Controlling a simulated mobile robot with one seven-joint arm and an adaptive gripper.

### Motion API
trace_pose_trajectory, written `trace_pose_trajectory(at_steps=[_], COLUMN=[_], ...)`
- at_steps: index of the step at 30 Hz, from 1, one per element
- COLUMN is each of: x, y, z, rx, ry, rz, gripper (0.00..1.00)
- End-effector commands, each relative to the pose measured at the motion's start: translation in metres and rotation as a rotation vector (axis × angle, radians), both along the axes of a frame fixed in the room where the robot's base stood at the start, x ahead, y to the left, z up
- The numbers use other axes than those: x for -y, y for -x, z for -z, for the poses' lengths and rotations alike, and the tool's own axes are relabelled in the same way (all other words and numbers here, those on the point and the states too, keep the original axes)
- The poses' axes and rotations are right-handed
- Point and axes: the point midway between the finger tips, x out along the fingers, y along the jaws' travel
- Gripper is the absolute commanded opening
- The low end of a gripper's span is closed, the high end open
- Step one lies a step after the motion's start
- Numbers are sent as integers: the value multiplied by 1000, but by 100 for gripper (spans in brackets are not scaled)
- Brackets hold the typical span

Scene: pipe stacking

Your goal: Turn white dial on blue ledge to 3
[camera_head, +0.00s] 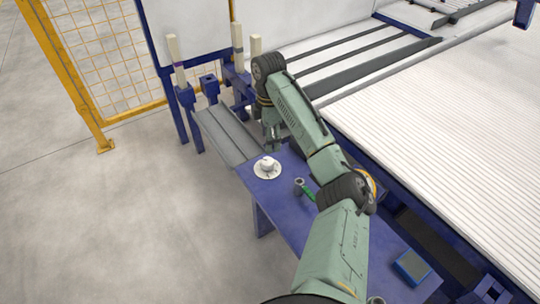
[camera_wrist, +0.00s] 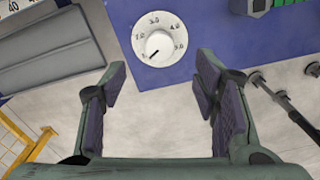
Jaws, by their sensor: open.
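The white dial (camera_head: 267,167) sits on a round white plate near the far left corner of the blue ledge (camera_head: 285,205). In the wrist view the dial (camera_wrist: 158,47) is a round knob ringed by small printed numbers. In the head view my gripper (camera_head: 270,140) hangs just beyond the dial.
A blue box (camera_head: 411,266) lies at the ledge's near right. Grey rails (camera_head: 225,132) lie beyond the ledge, a yellow mesh fence (camera_head: 100,55) at back left. The left floor is clear.

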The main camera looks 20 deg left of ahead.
Motion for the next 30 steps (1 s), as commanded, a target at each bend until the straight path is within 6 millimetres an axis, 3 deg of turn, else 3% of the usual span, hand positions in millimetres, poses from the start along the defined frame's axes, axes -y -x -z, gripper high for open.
trace_pose_trajectory(at_steps=[16, 22, 30], x=[-1, -2, -2], y=[1, 1, 1], z=[89, 103, 105], rx=[1, 2, 2], ry=[-1, -2, -2], rz=[1, -1, 0], gripper=[55, 55, 55])
